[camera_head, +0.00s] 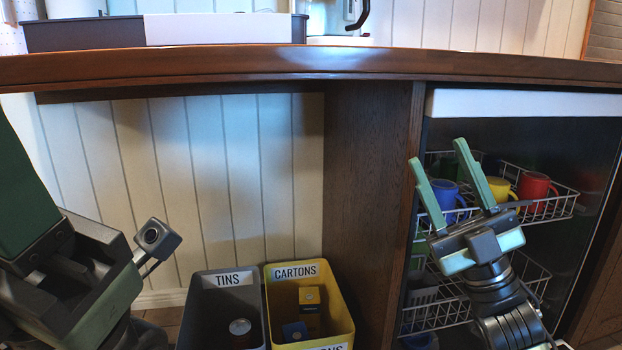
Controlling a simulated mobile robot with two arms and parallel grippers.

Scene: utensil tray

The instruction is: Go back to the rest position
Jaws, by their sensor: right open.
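My right gripper (438,168) is at the right of the view, in front of the dish rack area under the counter. Its two green fingers point up and stand wide apart, with nothing between them. My left arm comes in from the left edge, and its fingers are not visible; only the dark and green arm parts and a small camera-like part show. No object is in my right gripper.
A wooden counter (300,66) spans the view, with a dark tray (85,36) on it. Wire racks (550,208) hold a blue mug (445,193), yellow mug (499,189) and red mug (535,187). Below stand a grey TINS bin (204,298) and a yellow CARTONS bin (340,302).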

